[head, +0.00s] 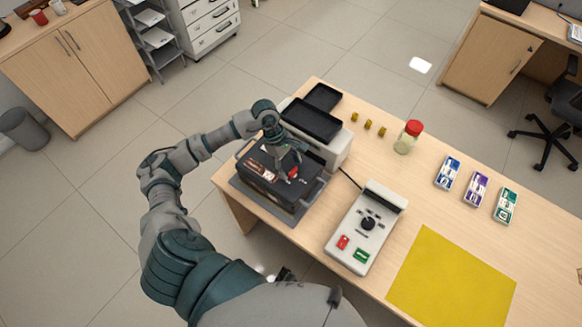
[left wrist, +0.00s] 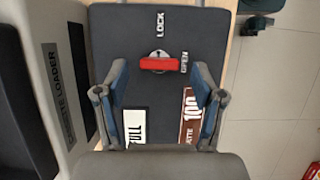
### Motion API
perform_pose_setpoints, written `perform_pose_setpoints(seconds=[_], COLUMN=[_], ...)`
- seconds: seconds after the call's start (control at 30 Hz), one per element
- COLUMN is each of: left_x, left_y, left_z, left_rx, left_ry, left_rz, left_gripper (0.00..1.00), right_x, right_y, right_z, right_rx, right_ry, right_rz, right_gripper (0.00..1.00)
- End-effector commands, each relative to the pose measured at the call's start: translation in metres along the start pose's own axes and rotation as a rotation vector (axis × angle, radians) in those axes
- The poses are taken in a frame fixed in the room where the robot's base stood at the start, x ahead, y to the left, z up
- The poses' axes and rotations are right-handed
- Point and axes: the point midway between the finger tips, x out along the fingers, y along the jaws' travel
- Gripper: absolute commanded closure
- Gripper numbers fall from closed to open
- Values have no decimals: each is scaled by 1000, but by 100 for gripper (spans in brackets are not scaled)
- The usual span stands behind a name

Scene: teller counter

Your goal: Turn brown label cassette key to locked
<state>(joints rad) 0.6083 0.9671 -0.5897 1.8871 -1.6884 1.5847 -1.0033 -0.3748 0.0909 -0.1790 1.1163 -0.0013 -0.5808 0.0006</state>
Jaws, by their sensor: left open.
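The dark cassette (head: 258,188) lies on a grey pad at the counter's left end. Its top fills the middle of the left wrist view (left wrist: 115,35), with a brown label (left wrist: 183,132) reading 100 and a white FULL label (left wrist: 135,128). The red key (left wrist: 160,63) lies crosswise in the picture, its right end toward the word OPEN; LOCK stands above it. The key also shows in the head view (head: 292,173). My left gripper (head: 279,161) is over the cassette, open, its fingers (left wrist: 160,78) on either side of the key, apart from it. My right gripper is not seen.
A light grey cassette loader (head: 335,150) with black trays stands right behind the cassette. A control box (head: 366,225) with a black knob and red and green buttons is to the right. A yellow mat (head: 450,280), a red-lidded jar (head: 408,137) and banknote bundles (head: 447,172) lie farther right.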

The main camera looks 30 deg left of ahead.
Motion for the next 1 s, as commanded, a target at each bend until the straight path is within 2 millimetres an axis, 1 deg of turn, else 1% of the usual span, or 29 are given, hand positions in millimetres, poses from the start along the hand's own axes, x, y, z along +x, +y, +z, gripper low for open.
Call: perform_pose_setpoints(seconds=[0.03,0.13,0.43,0.47,0.5,0.57,0.6,0.67,0.7,1.0], left_x=[5,11,13,13,13,13,13,13,13,13], left_y=[0,0,0,0,0,0,0,0,0,0], left_z=[1,1,2,2,2,1,0,0,0,-1], left_rx=[1,1,0,0,0,0,1,0,0,-30], left_ry=[-1,-1,1,1,0,0,-1,-1,-1,2], left_rz=[0,1,1,1,1,1,1,1,1,13], left_gripper=[31,31,31,39,49,64,74,89,91,91], right_x=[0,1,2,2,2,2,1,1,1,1], right_y=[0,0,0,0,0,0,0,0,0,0], right_z=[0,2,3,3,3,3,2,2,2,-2], right_rx=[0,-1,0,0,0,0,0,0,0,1], right_ry=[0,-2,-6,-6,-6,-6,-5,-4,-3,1], right_rz=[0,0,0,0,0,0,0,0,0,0], right_gripper=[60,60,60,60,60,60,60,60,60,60])
